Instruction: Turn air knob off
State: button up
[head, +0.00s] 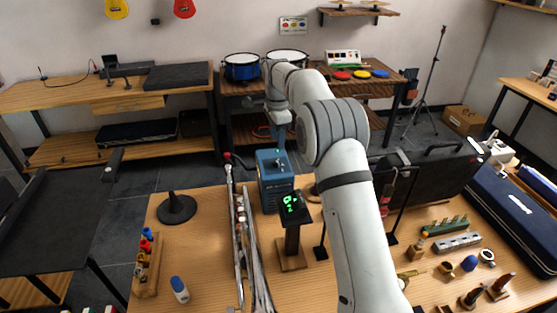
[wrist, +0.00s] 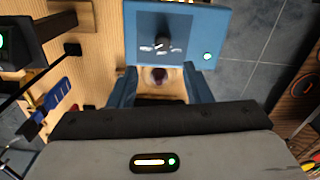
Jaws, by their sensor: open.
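The blue box (head: 275,182) stands on the wooden table, left of my arm in the head view. In the wrist view its blue top (wrist: 140,20) fills the upper middle. A small dark knob (wrist: 163,43) with a pale pointer sits on a dark panel with small white marks, too small to read. A round light glows near the panel's right side. My gripper (wrist: 161,78) is open, its two blue fingers apart just below the box's near edge in the wrist view. Nothing is held between them. In the head view my gripper (head: 280,143) hangs just above the box.
A small stand with a green-lit display (head: 292,207) stands close in front of the box. Long silver instrument parts (head: 241,235) lie to its left. A black round stand (head: 176,208) is further left. A dark open case (head: 430,185) lies to the right.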

aim_at(276, 161)
jog(key=shift+w+a+f, duration=0.15)
jog(key=shift+f, duration=0.3)
jog(key=shift+w+a+f, duration=0.1)
jog(key=shift+w+f, duration=0.05)
jog(key=shift+f, duration=0.25)
jog(key=shift+f+p, duration=0.35)
jog(key=shift+f, duration=3.2)
